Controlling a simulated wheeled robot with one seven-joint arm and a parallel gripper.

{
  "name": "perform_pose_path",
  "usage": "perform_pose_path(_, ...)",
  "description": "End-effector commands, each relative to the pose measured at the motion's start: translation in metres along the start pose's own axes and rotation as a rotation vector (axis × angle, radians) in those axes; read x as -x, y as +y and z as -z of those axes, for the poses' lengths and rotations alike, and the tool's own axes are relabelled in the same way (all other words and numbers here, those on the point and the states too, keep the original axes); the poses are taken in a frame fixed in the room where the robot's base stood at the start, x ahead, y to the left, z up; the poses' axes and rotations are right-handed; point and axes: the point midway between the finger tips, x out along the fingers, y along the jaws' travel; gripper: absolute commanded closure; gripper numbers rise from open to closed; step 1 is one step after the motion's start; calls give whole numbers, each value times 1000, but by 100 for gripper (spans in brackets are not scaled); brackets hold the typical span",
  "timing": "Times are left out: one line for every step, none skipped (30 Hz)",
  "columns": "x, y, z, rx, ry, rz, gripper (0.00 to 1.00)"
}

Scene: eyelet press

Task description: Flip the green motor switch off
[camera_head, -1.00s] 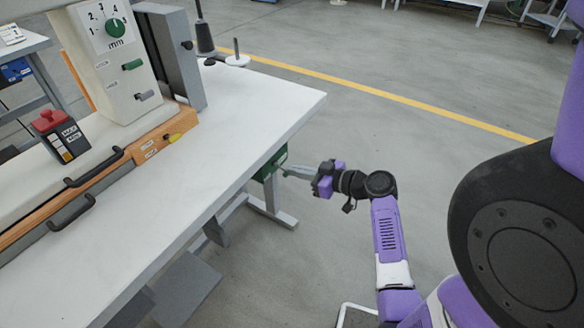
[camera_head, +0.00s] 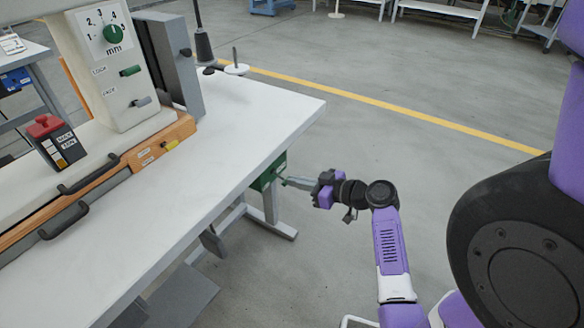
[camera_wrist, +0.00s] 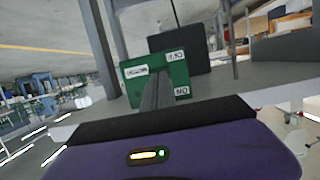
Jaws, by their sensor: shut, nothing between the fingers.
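The green motor switch box (camera_head: 268,171) hangs under the right edge of the white table. In the wrist view its green face (camera_wrist: 180,72) carries small white labels, and its middle is partly hidden behind my fingers. My gripper (camera_head: 284,181) is shut and empty, with its fingertips pointing left at the box. In the wrist view the closed fingers (camera_wrist: 157,88) overlap the box front. I cannot tell whether the tips touch it, and the switch lever's position does not show clearly.
The white table (camera_head: 240,120) carries the press machine (camera_head: 115,65), with a red-topped control box (camera_head: 50,135) at its left. A table leg (camera_head: 270,205) stands just below the switch box.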

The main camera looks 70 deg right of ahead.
Motion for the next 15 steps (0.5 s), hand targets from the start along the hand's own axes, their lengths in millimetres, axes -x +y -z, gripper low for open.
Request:
perform_pose_path(4, 0, 0, 0, -1, -1, 100)
perform_pose_path(7, 0, 0, 0, -1, -2, 100)
perform_pose_path(12, 1, 0, 0, -1, -3, 100)
perform_pose_path(17, 1, 0, 0, -2, -4, 100)
perform_pose_path(22, 1, 0, 0, -2, -4, 100)
perform_pose_path(28, 0, 0, -1, -2, -3, 100)
perform_pose_path(34, 1, 0, -1, -1, -4, 100)
perform_pose_path(39, 1, 0, 0, -1, -5, 100)
perform_pose_path(45, 0, 0, -1, -2, -3, 100)
perform_pose_path(50, 0, 0, -1, -2, -3, 100)
perform_pose_path(54, 0, 0, -1, -1, -3, 100)
perform_pose_path(60, 0, 0, 0, -1, -2, 100)
perform_pose_path(63, 0, 0, 0, -1, -2, 100)
perform_pose_path(66, 0, 0, 0, -1, -2, 100)
perform_pose_path(70, 0, 0, -1, -1, -2, 100)
